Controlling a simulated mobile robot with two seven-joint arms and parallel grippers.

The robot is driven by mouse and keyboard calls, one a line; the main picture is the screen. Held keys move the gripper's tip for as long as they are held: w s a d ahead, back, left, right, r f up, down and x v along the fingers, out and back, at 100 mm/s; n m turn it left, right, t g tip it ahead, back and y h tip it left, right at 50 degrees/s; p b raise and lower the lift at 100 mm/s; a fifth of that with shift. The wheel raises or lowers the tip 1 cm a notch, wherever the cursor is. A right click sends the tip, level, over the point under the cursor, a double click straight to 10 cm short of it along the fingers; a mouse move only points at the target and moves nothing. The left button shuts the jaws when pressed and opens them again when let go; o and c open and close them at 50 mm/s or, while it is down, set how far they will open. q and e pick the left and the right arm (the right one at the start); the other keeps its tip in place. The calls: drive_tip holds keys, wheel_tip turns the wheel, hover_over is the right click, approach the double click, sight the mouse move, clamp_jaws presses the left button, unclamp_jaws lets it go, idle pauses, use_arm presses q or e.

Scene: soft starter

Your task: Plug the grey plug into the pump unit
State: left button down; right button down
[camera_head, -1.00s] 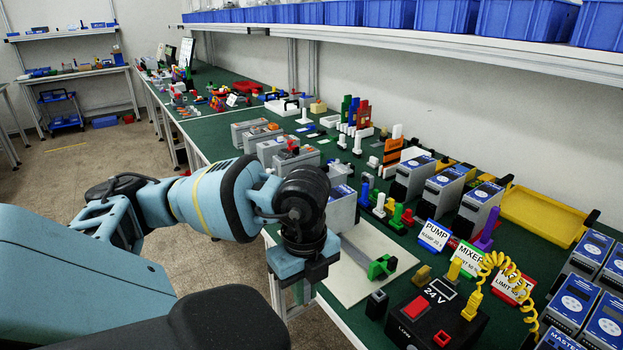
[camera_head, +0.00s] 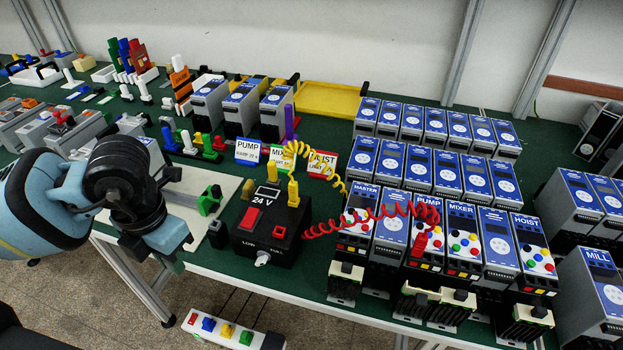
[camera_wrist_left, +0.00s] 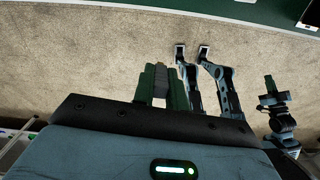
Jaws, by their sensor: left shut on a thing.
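My left gripper (camera_head: 176,262) is over the table's front edge at the left of the head view, its tips hard to see there. In the left wrist view its green fingers (camera_wrist_left: 164,88) are shut on a small grey piece, which looks like the grey plug (camera_wrist_left: 161,80). The pump unit (camera_head: 421,192), labelled PUMP, stands in the middle of the front row, well to the right of my left gripper. A red plug (camera_head: 420,244) on a coiled red cord is at its front.
A black 24 V box (camera_head: 270,222) with yellow plugs and a yellow coil stands between my left gripper and the units. The MASTER (camera_head: 357,205) and MIXER (camera_head: 461,225) units flank the pump unit's neighbourhood. A power strip (camera_head: 228,332) is below the table edge.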

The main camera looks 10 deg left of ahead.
use_arm(q)
drive_tip(key=w+d+f+m, duration=0.1)
drive_tip(key=d+m, duration=0.3)
drive_tip(key=m, duration=1.3)
drive_tip(key=w+d+m, duration=0.1)
drive_tip(key=d+m, duration=0.3)
drive_tip(key=m, duration=1.2)
drive_tip(key=shift+w+d+f+m, duration=0.3)
drive_tip(key=shift+d+f+m, duration=0.05)
drive_tip(key=shift+m, duration=0.05)
drive_tip(key=shift+s, duration=0.15)
